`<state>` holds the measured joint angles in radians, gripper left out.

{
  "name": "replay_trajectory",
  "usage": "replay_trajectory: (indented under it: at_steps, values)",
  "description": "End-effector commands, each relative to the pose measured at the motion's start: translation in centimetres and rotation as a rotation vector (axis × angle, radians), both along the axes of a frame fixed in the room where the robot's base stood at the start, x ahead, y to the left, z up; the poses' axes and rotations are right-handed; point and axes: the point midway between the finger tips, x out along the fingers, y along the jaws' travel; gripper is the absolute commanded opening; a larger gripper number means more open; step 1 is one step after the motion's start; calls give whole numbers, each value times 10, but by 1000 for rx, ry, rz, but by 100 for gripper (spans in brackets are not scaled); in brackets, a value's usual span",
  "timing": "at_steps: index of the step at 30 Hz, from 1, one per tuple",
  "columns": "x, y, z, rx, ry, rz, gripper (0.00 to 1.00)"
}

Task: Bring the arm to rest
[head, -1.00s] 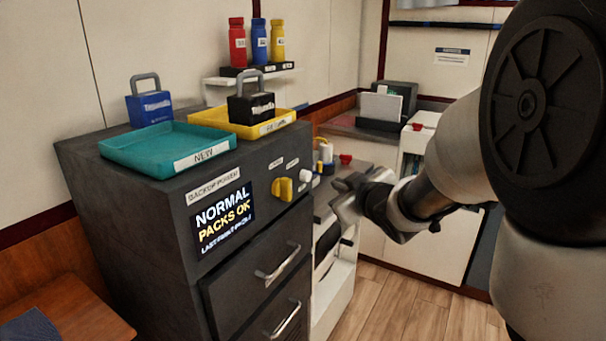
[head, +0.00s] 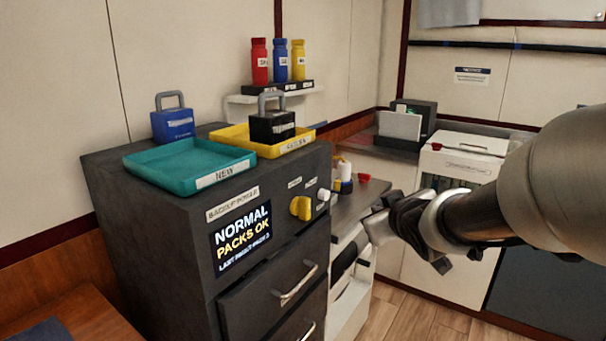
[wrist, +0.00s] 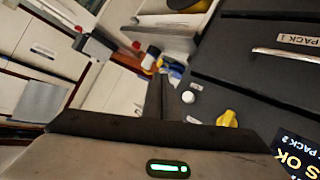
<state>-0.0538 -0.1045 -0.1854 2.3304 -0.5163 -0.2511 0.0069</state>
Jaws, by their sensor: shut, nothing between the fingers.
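My gripper (head: 378,228) is shut and empty. In the head view it hangs in the air to the right of the dark backup power cabinet (head: 135,235), apart from it. My arm reaches in from the right edge. The cabinet's screen (head: 241,238) reads "NORMAL PACKS OK". Its yellow knob (head: 301,208) and white button (head: 323,195) face the front. The wrist view shows the yellow knob (wrist: 227,118) and white button (wrist: 188,97) from close by, with my gripper's body along the bottom.
On the cabinet are a teal tray (head: 150,171), a yellow tray (head: 232,136), a blue pack (head: 172,125) and a black pack (head: 272,126). Red, blue and yellow bottles (head: 281,62) stand on a wall shelf. A counter (head: 370,165) is behind my gripper. Floor shows below.

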Motion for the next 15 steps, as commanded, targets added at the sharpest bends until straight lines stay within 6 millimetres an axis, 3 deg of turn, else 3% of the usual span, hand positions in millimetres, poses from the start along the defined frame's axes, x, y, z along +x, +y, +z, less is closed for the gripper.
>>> replay_trajectory:
  at_steps: [1, 5, 9, 15]
  values:
    - [-24, -6, 8, 28, 42, -60, 0]
    - [-93, -10, 4, 114, 208, -191, 0]
    - [-164, 3, -10, 198, 380, -266, 0]
    - [-245, 29, -25, 281, 567, -301, 0]
